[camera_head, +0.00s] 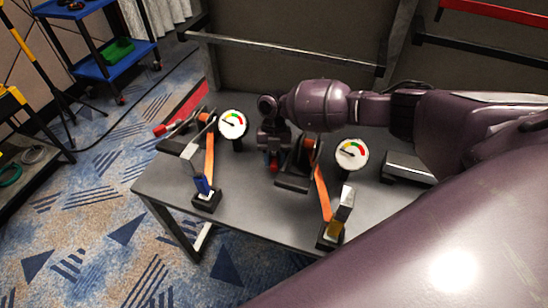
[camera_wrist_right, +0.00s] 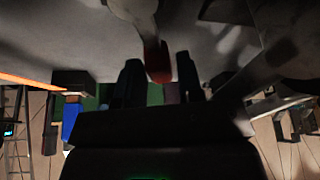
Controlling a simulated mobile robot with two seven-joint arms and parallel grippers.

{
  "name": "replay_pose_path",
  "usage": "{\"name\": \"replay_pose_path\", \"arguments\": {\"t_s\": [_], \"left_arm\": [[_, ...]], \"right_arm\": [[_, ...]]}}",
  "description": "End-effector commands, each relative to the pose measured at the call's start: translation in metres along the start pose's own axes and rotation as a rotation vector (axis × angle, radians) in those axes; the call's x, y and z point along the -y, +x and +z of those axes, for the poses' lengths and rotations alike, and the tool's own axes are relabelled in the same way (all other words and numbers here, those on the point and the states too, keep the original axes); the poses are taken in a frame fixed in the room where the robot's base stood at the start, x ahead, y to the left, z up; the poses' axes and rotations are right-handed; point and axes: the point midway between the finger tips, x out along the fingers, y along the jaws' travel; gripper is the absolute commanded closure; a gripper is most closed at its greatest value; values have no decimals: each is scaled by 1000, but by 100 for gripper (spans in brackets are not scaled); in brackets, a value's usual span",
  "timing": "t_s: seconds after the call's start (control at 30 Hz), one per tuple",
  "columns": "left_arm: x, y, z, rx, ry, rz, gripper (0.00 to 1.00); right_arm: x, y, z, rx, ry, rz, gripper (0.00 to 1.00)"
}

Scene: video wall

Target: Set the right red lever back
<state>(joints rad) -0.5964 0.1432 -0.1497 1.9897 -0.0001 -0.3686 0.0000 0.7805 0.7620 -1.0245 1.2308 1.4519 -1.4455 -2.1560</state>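Two lever units stand on a grey table (camera_head: 245,215). The right red lever (camera_head: 273,167) is at the middle of the table and is largely hidden by my right gripper (camera_head: 271,152) in the head view. In the right wrist view the red end of the lever (camera_wrist_right: 158,63) shows between the two dark fingers of the right gripper (camera_wrist_right: 160,75), with gaps visible on both sides. The fingers look open. The left unit's red lever (camera_head: 165,129) points to the left, with no gripper at it. My left gripper is not in view.
White dial gauges stand beside the units, one left (camera_head: 233,124) and one right (camera_head: 352,154). Orange strips run to black blocks with blue (camera_head: 203,186) and yellow (camera_head: 335,231) parts near the front edge. A metal rail (camera_head: 290,54) crosses behind the table.

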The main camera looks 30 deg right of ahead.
Motion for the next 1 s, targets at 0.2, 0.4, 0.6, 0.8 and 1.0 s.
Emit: {"name": "replay_pose_path", "arguments": {"t_s": [0.2, 0.4, 0.6, 0.8, 1.0], "left_arm": [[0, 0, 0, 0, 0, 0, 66], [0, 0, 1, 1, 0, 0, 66], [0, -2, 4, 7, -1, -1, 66], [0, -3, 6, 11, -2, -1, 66], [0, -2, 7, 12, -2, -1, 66]], "right_arm": [[0, 0, 0, 0, 0, 0, 69], [0, 0, 0, 0, 0, 0, 100], [0, 0, 0, 0, 0, 1, 100], [-2, 0, 0, 0, 30, 14, 100], [-9, 0, 0, -2, 123, 54, 100]]}}
